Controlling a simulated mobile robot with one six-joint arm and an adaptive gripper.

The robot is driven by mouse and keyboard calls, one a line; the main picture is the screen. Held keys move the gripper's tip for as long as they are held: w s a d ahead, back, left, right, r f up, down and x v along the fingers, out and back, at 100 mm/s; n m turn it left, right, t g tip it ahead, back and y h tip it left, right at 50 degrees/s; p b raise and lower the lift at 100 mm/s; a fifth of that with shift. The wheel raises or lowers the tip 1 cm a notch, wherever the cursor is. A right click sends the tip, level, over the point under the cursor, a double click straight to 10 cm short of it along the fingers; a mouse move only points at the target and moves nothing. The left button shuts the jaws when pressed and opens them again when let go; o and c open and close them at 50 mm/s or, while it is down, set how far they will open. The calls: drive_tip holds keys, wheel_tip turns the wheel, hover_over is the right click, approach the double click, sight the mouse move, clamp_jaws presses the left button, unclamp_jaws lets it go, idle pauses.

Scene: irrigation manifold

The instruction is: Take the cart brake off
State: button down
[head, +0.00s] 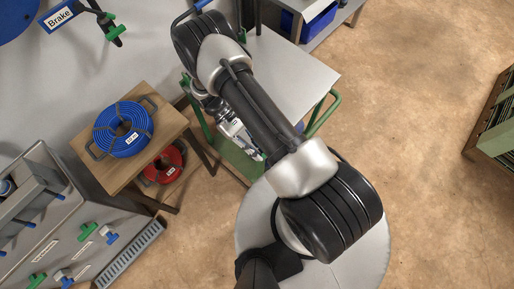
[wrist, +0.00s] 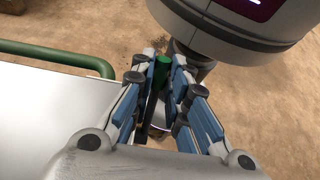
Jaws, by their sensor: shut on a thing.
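The cart has a white top (head: 290,75) and a green frame, with a green handle rail (head: 325,115) at its right end. The rail also shows in the wrist view (wrist: 60,54), beside the white top. My gripper (wrist: 164,70) is beside the cart's edge, shut on a green upright grip (wrist: 161,73), which seems to be the brake lever. In the head view my gripper (head: 245,142) is small and partly hidden by my arm.
A wooden stand (head: 150,170) holds a blue hose coil (head: 123,130) above a red one (head: 165,162). A grey valve panel (head: 75,240) stands lower left. Floor is clear at right, before a slatted crate (head: 495,125).

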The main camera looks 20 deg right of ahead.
drive_tip(key=shift+r, duration=0.2)
drive_tip(key=c, duration=1.6)
unclamp_jaws()
drive_tip(key=shift+f, duration=0.1)
drive_tip(key=shift+o, duration=0.2)
drive_tip(key=v, duration=1.2)
